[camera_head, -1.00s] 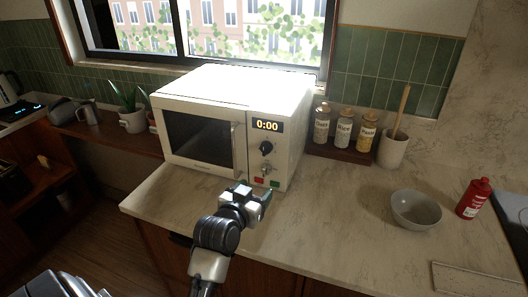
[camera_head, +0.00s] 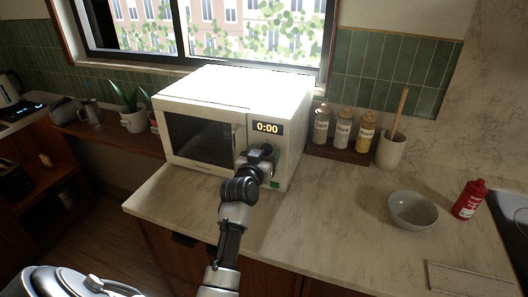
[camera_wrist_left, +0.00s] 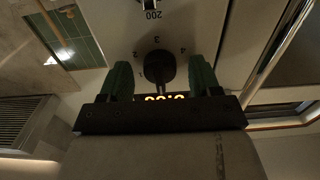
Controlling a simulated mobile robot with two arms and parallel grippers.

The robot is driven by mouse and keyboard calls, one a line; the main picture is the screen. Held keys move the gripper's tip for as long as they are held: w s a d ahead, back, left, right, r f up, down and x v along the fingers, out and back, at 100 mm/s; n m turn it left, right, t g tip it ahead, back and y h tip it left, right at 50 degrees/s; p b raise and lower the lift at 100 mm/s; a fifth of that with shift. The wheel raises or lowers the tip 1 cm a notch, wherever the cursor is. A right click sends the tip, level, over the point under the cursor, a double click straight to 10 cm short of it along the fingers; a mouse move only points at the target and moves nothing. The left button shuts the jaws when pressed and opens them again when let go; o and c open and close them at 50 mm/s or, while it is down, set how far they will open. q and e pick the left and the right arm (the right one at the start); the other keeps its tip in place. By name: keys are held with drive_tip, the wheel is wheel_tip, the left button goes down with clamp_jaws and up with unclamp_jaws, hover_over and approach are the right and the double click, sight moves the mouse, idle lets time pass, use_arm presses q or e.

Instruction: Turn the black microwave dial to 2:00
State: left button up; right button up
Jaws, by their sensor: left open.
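The white microwave (camera_head: 205,95) stands on the counter. Its display (camera_head: 267,128) reads 0:00. My left gripper (camera_head: 264,158) is in front of the control panel, just below the display, and hides much of the panel. In the left wrist view the black dial (camera_wrist_left: 160,66) sits between the two open green-padded fingers, one on each side, with gaps showing. Numerals are printed around the dial. The display shows upside down there, partly covered by the gripper. The lower silver knob is hidden in the head view. My right gripper is out of view.
The microwave door handle (camera_head: 240,140) is just left of the panel. Several jars (camera_head: 343,130) and a utensil crock (camera_head: 391,150) stand to the right. A grey bowl (camera_head: 412,209) and red bottle (camera_head: 469,200) are farther right. The counter (camera_head: 320,220) between is clear.

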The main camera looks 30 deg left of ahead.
use_arm(q)
drive_tip(key=shift+w, duration=0.1)
drive_tip(key=c, duration=0.9)
drive_tip(key=shift+m, duration=0.3)
